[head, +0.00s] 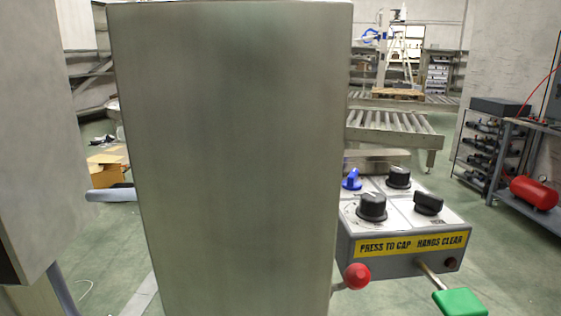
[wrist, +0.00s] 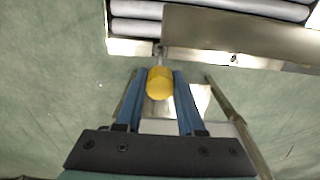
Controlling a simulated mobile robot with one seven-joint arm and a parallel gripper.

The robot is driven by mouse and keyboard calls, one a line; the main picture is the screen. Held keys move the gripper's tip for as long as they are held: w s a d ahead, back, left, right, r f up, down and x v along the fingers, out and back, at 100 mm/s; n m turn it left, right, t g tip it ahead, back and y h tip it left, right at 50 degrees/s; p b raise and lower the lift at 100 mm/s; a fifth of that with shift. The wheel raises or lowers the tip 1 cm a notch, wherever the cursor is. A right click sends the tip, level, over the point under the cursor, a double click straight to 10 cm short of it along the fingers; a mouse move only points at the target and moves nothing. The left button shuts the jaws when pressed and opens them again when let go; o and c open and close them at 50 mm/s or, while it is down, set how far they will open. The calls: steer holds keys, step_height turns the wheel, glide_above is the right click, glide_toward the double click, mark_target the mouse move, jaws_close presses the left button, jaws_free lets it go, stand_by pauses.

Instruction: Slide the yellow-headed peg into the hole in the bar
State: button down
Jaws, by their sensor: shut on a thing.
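The yellow-headed peg (wrist: 160,85) is between the two blue fingers of my gripper (wrist: 162,73) in the wrist view. My gripper is shut on its yellow head. A thin grey shaft runs from the head toward the top of the picture and overlaps a pale metal edge (wrist: 130,47). I cannot tell whether the shaft touches that edge. A small dark round spot (wrist: 234,58) shows on the pale strip to the right; I cannot tell whether it is the bar's hole. I cannot make out the bar for certain. My gripper and the peg are not visible in the head view.
A large grey panel (head: 235,150) fills the middle of the head view and hides much behind it. A control box (head: 400,262) with black knobs, a red-balled lever (head: 356,277) and a green handle (head: 460,302) stands at right. Grey rollers (wrist: 145,28) lie at the wrist view's top.

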steer(key=shift+r+p, duration=1.1)
steer(key=shift+r, duration=0.15)
